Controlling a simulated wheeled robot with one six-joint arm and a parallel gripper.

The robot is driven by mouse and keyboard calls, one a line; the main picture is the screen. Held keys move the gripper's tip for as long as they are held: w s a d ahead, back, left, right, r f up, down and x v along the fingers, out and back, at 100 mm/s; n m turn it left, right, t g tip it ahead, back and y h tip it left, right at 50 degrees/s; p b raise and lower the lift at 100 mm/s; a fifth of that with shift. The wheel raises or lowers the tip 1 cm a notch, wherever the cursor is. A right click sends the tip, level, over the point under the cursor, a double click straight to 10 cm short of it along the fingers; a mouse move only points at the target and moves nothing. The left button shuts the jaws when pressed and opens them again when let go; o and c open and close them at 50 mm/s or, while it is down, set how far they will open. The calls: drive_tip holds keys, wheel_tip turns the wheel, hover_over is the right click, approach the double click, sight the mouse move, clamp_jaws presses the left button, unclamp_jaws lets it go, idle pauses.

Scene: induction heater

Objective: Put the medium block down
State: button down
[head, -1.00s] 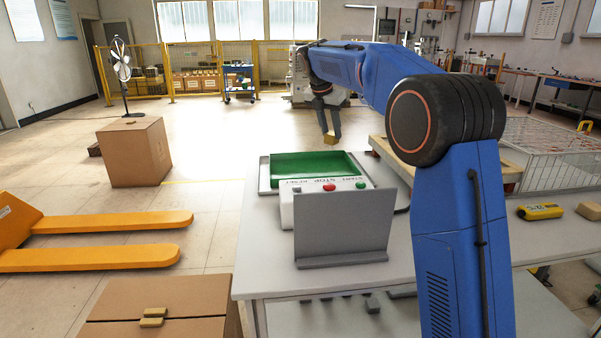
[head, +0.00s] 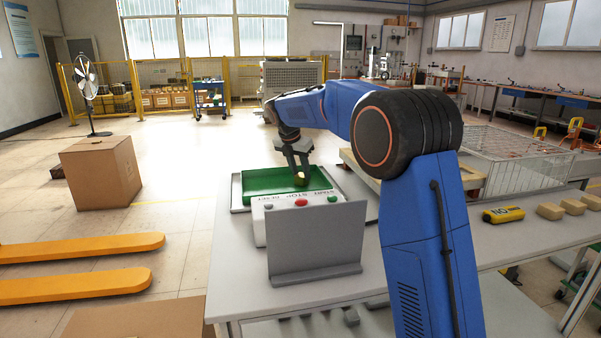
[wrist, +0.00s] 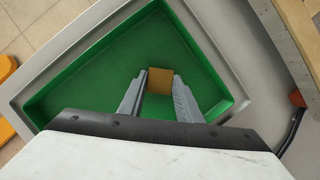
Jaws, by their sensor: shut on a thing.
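The medium block is a small tan block (head: 299,177); it also shows in the wrist view (wrist: 160,80). My gripper (head: 300,172) is shut on it, with one finger on each side, and points downward. The block is over the right part of a green-floored tray with a grey rim (head: 236,192); the wrist view shows the tray too (wrist: 85,85). I cannot tell whether the block touches the tray floor. The front of the tray is partly hidden in the head view by the control box.
A control box (head: 262,233) with red and green buttons stands before the tray, behind a grey upright plate (head: 315,245). A wooden frame (wrist: 295,30) lies right of the tray. A yellow meter (head: 504,215) and several tan blocks (head: 572,205) are farther right.

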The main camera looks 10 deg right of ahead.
drive_tip(key=c, duration=1.3)
unclamp_jaws()
drive_tip(key=shift+f, duration=0.1)
drive_tip(key=v, duration=1.2)
